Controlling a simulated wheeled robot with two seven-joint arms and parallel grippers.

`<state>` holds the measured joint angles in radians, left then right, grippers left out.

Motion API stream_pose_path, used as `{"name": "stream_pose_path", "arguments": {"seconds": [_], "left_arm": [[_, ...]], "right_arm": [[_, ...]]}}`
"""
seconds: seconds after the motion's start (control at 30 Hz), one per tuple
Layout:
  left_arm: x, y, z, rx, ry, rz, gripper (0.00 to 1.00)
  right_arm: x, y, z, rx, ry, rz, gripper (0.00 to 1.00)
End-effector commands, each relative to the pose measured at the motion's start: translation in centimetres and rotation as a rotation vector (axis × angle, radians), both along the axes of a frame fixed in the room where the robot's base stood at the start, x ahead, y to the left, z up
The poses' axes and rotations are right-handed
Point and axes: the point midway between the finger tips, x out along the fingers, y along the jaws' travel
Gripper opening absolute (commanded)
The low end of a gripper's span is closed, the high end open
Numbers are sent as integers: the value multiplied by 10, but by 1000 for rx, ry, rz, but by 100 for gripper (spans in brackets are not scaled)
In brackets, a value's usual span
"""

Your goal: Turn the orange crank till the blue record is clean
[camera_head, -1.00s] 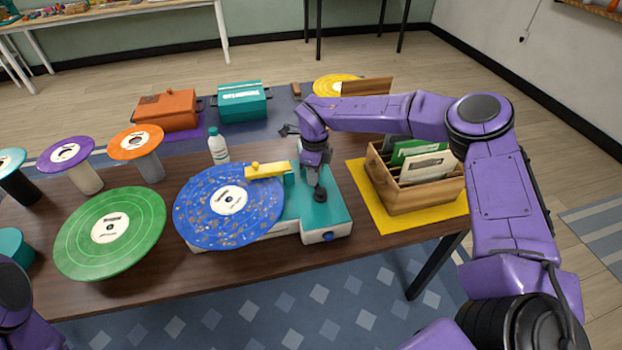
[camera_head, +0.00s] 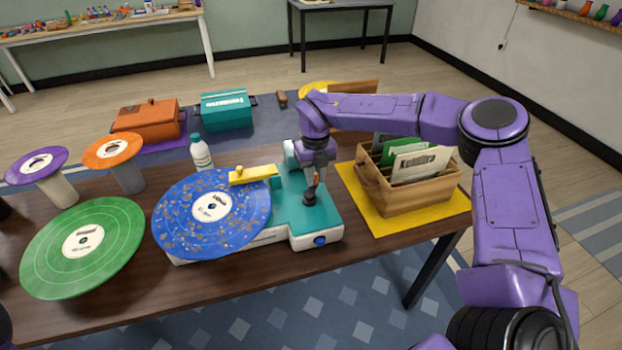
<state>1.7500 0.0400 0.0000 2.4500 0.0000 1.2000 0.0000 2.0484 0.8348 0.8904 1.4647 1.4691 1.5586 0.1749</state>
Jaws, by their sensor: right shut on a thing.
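The blue record (camera_head: 187,226) lies on the white and teal machine (camera_head: 326,220), with brownish specks over much of its surface. A yellow bar (camera_head: 252,175) reaches over the record's far right edge. The orange crank (camera_head: 317,179) stands above a dark round knob base on the machine's teal top, and only a small part of it shows. My right gripper (camera_head: 317,172) points down, shut on the crank; its fingers partly hide it. My left gripper is out of view; only a sliver of my left arm shows at the bottom left corner.
A green record (camera_head: 110,240) lies left of the machine. A wooden crate (camera_head: 415,196) of sleeves stands on a yellow mat to the right. A bottle (camera_head: 201,153), an orange box (camera_head: 147,122) and a teal box (camera_head: 227,112) stand behind. Purple and orange discs on stands are at left.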

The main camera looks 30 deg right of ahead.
Motion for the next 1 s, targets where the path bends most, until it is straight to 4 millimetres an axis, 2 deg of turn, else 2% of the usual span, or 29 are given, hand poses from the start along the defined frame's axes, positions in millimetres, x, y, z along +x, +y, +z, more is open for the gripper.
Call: {"name": "stream_pose_path", "arguments": {"seconds": [0.1,0.4,1.0], "left_arm": [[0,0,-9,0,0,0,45],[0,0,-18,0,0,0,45],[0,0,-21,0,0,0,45]], "right_arm": [[-2,-3,-1,1,-5,-89,0],[-7,-5,0,0,-5,-247,0],[-10,-6,2,0,-3,-310,0]]}}
